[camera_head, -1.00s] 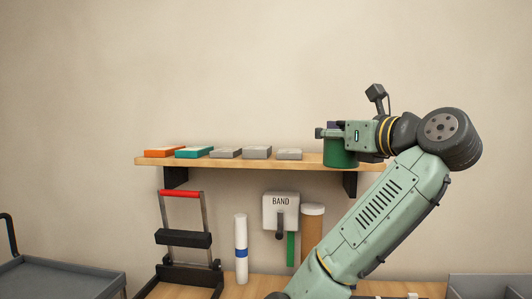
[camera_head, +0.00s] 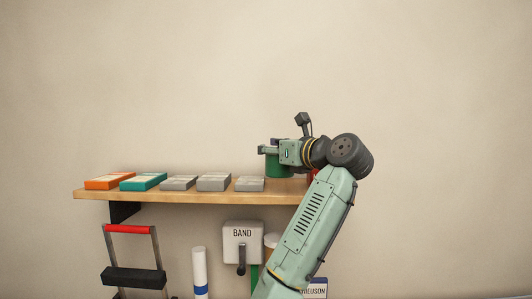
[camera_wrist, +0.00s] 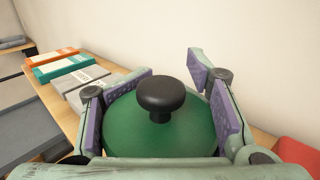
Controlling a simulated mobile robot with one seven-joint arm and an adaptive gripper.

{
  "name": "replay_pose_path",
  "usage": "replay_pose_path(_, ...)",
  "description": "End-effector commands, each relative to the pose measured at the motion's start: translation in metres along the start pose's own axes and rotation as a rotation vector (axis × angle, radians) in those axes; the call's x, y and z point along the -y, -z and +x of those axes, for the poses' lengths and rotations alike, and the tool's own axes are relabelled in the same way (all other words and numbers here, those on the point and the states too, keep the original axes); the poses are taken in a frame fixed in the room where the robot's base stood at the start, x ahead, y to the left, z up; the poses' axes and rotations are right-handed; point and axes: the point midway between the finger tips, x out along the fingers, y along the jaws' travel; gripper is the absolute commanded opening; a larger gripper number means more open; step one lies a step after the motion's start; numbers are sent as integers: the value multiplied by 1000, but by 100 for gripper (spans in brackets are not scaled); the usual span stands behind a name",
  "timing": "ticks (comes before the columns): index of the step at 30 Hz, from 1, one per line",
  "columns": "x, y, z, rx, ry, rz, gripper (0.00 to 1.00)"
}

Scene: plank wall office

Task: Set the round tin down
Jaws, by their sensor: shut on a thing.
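The round tin is green with a black knob on its lid. In the wrist view the tin (camera_wrist: 180,135) sits between the purple pads of my gripper (camera_wrist: 166,98), which is shut on it. In the head view the tin (camera_head: 279,168) is upright over the right part of the wooden shelf (camera_head: 200,196), with my gripper (camera_head: 272,150) at its upper part. Its base appears above the shelf's front edge. I cannot tell whether the base touches the board.
Left of the tin on the shelf lie an orange box (camera_head: 108,182), a teal box (camera_head: 143,181) and several grey boxes (camera_head: 213,183). A red thing (camera_wrist: 299,153) is close on the right. A BAND dispenser (camera_head: 242,240) is below. The wall is behind.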

Motion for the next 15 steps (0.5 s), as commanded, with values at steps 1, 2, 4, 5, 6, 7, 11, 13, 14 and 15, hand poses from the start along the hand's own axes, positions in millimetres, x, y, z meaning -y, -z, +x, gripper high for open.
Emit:
replay_pose_path(1,5,-3,8,-1,-1,2,0)
replay_pose_path(2,7,-2,12,-1,-1,1,0)
replay_pose_path(4,10,0,18,0,0,0,0)
replay_pose_path(5,11,0,20,0,0,0,0)
replay_pose_path(6,12,2,21,0,0,0,0)
replay_pose_path(7,12,3,22,0,0,0,0)
replay_pose_path(11,12,20,22,0,1,1,0)
replay_pose_path(13,12,28,22,0,1,1,0)
replay_pose_path(14,12,31,22,0,1,0,0)
replay_pose_path(15,12,34,22,1,1,0,0)
